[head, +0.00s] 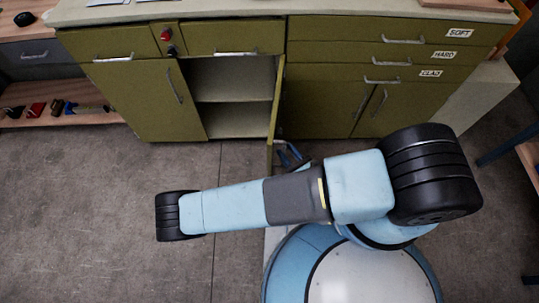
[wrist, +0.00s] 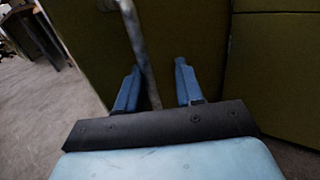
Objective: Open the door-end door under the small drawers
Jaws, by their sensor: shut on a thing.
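The olive cabinet has two small drawers at the left, with a closed door (head: 150,98) beneath them. To its right, under the other small drawer (head: 235,38), a compartment (head: 233,85) stands open with one shelf. Its door (head: 273,112) is swung far out and seen nearly edge-on. My gripper (head: 288,155) is low at the outer side of this door, partly hidden by my arm. In the wrist view, my blue fingers (wrist: 158,88) are on either side of the metal bar handle (wrist: 137,45), shut on it, against the green door panel (wrist: 88,40).
Wide drawers labelled SOFT (head: 459,33), HARD and CLAD are at the right, above a pair of closed doors (head: 385,110). A low shelf with tools (head: 60,112) is at the left. Bare concrete floor (head: 80,200) lies in front.

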